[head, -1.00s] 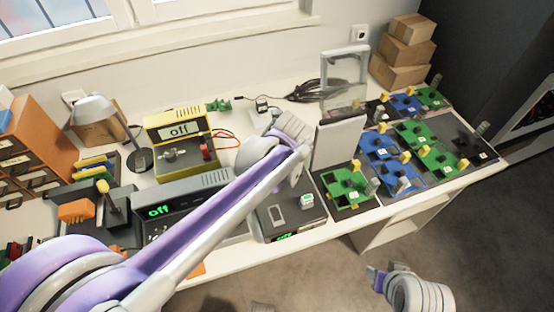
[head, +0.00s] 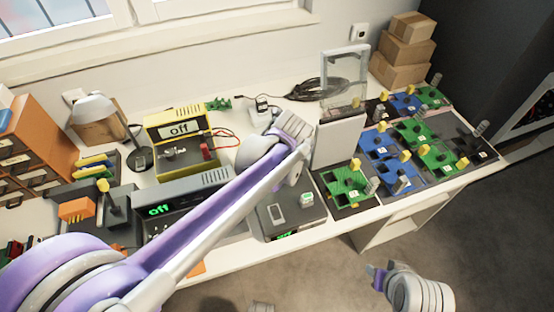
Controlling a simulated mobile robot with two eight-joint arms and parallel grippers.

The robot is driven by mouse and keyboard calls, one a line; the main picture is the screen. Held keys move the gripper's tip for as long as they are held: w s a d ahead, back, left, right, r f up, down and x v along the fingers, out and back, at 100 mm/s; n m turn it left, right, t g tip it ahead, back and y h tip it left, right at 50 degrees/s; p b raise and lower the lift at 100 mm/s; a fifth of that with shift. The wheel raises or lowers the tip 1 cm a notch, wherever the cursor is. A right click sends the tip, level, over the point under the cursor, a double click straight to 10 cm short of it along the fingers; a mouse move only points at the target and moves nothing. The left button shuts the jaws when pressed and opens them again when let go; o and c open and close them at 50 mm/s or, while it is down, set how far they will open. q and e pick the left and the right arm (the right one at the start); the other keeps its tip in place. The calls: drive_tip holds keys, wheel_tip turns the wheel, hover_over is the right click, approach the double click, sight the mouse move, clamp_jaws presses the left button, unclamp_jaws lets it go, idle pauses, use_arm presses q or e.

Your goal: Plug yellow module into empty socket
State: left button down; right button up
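Small yellow modules stand on several circuit boards at the right of the table. One yellow module (head: 355,164) is on the near green board (head: 347,190). Others are on the blue board (head: 404,157) and the far green board (head: 462,162). I cannot tell which socket is empty. My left arm crosses the table, its wrist left of the upright grey panel (head: 338,142). The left gripper (head: 296,172) points down beside the panel, above the grey scale; its fingers are unclear. My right gripper (head: 376,277) is low in front of the table, away from the boards, its opening unclear.
A grey scale (head: 270,222) lies left of the near green board. A standing grey frame (head: 345,62) is behind the panel. Yellow (head: 180,165) and grey (head: 150,228) devices reading "off" stand at left. Cartons (head: 402,72) are stacked at the back right.

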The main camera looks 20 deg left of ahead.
use_arm(q)
drive_tip(key=shift+f+b, duration=0.4)
drive_tip(key=shift+f, duration=0.3)
idle(1.1)
drive_tip(key=c, duration=0.8)
unclamp_jaws()
drive_tip(key=shift+c, duration=0.2)
drive_tip(key=shift+r, duration=0.15)
drive_tip(key=p+v, duration=0.1)
drive_tip(key=v, duration=0.9)
drive_tip(key=shift+r, duration=0.3)
